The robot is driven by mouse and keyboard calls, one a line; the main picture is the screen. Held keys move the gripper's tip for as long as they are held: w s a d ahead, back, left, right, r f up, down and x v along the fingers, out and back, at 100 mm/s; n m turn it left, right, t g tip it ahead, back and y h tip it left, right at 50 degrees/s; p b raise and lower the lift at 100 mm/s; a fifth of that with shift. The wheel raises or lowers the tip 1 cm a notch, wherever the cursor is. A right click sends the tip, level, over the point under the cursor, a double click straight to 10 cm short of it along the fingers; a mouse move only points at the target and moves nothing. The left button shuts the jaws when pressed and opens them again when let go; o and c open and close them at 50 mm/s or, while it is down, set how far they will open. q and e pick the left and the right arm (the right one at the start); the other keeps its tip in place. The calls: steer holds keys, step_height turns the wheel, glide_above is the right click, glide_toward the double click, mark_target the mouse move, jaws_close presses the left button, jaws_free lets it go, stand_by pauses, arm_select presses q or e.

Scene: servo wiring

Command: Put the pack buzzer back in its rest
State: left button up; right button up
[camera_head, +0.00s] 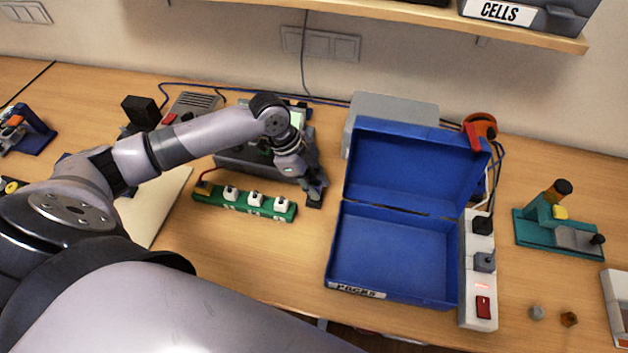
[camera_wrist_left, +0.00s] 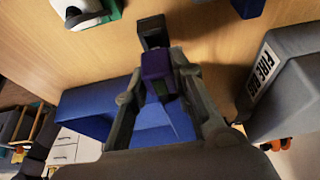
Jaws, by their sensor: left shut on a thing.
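My left gripper (camera_head: 312,190) is over the table between the green strip and the blue box. In the left wrist view its fingers (camera_wrist_left: 160,75) are shut on a small dark purple block, which I take to be the pack buzzer (camera_wrist_left: 155,66). A black piece (camera_wrist_left: 152,32) shows just beyond the block, and dark parts (camera_head: 314,203) sit at the fingertips in the head view. I cannot tell whether this black piece is the rest or touches the block. My right gripper is not in view.
The open blue box (camera_head: 390,255) stands right of the gripper. The green strip (camera_head: 235,203) with white pieces lies left. A grey labelled case (camera_wrist_left: 290,85) is close by in the wrist view. A white power strip (camera_head: 478,265) borders the blue box.

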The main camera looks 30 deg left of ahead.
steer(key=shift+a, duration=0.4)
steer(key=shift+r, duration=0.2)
arm_select(q)
steer(key=shift+p, duration=0.4)
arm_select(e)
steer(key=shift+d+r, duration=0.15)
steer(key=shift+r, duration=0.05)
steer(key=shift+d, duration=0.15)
arm_select(q)
steer(key=shift+p, duration=0.7)
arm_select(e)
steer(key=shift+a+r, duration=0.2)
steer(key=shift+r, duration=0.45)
arm_select(q)
steer(key=shift+f+b, duration=0.75)
steer(key=shift+f, duration=0.55)
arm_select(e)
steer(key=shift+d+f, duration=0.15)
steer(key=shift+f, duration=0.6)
arm_select(q)
steer(key=o, duration=1.1)
